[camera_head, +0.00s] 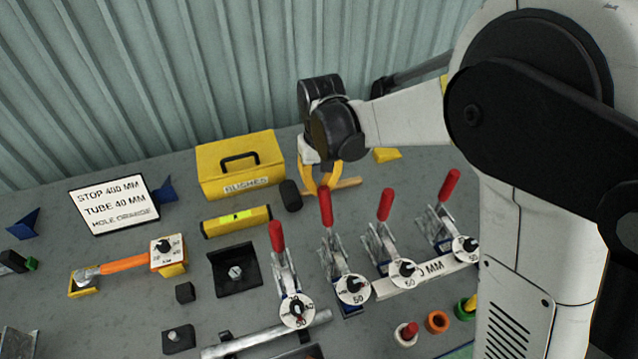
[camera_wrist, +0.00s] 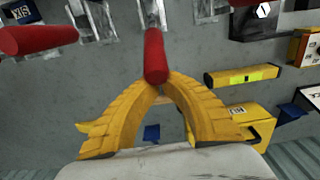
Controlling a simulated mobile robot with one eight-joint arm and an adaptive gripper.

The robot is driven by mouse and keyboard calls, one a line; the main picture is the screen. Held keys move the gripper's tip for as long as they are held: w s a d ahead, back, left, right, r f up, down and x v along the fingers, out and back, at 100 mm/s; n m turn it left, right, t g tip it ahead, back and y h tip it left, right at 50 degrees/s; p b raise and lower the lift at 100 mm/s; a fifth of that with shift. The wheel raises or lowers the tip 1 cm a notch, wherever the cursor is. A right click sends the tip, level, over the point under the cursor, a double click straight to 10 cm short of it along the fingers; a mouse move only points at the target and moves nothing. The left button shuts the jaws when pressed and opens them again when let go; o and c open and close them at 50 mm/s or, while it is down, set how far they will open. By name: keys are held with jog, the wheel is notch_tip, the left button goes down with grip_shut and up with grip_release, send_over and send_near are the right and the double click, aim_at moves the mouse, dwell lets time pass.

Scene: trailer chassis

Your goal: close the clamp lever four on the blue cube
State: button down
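Several toggle clamps with red lever handles stand in a row on the grey bench in the head view: a left clamp lever (camera_head: 277,236), a second lever (camera_head: 326,206), a third (camera_head: 385,205) and the rightmost (camera_head: 449,186). All handles point up. Round dials hide most of the bases, and blue shows under some, so I cannot tell which is clamp four. My gripper (camera_head: 319,184) is behind the second handle. In the wrist view its yellow fingertips (camera_wrist: 161,84) converge at the end of a red handle (camera_wrist: 155,56); contact is unclear. Another red handle (camera_wrist: 38,40) is at left.
A yellow box (camera_head: 240,166), a yellow level (camera_head: 236,221) and a black bracket (camera_head: 236,270) lie left of my gripper. A white sign (camera_head: 114,204) and orange-handled hammer (camera_head: 124,264) are farther left. A metal tube (camera_head: 265,336) lies in front. The corrugated wall (camera_head: 150,70) stands behind.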

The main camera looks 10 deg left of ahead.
aim_at(327, 203)
jog(key=shift+s+d+r, duration=0.25)
jog(key=shift+s, duration=0.25)
jog(key=shift+s+d+r, duration=0.2)
jog(key=shift+s+d, duration=0.05)
jog(key=shift+s, duration=0.35)
jog(key=shift+s+d+r, duration=0.1)
jog(key=shift+s+d, duration=0.15)
jog(key=shift+s, duration=0.25)
jog(key=shift+s+d+r, duration=0.1)
jog(key=shift+s+d, duration=0.1)
jog(key=shift+s, duration=0.25)
notch_tip(327, 203, up, 8)
jog(key=p, duration=0.6)
jog(key=shift+f, duration=0.1)
